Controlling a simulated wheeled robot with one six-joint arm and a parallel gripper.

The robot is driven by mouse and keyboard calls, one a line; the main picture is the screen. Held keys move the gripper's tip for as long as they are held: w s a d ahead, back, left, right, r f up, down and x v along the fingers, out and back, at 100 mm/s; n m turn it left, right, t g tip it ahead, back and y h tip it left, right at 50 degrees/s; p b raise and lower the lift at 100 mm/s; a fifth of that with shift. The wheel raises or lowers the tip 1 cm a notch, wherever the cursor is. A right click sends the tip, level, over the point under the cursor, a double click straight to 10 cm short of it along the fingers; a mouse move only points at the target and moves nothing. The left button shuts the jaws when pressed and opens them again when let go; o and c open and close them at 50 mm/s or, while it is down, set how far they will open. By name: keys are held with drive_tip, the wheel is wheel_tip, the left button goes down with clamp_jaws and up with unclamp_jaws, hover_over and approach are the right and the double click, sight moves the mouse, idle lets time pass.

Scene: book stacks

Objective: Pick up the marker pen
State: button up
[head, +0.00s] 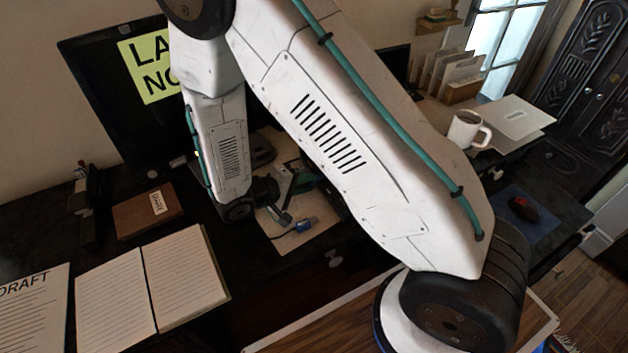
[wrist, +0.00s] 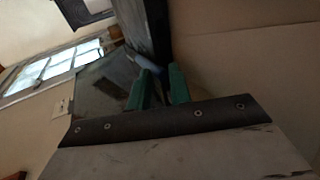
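A small blue object (head: 303,226), which looks like the marker pen, lies on a beige sheet (head: 318,207) on the dark desk in the head view. A thin dark line runs from it to the lower left. My gripper (head: 290,200) is just above and behind it, partly hidden by my arm. In the wrist view my gripper's two green fingers (wrist: 160,88) stand apart with a gap between them. A blue-grey shape (wrist: 148,63) shows just beyond the gap. I cannot tell whether the fingers touch it.
An open notebook (head: 180,275), a brown box (head: 147,210) and a draft sheet (head: 32,310) lie left. A monitor (head: 110,100) stands behind. A white mug (head: 465,130) and a mouse (head: 523,208) are right. My arm hides much of the desk's middle.

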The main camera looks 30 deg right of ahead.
drive_tip(key=shift+r, duration=1.25)
clamp_jaws()
drive_tip(key=shift+a, duration=0.1)
drive_tip(key=f+v, duration=0.1)
drive_tip(key=v, duration=1.3)
drive_tip(key=shift+a+r, duration=0.2)
drive_tip(key=shift+a, duration=0.3)
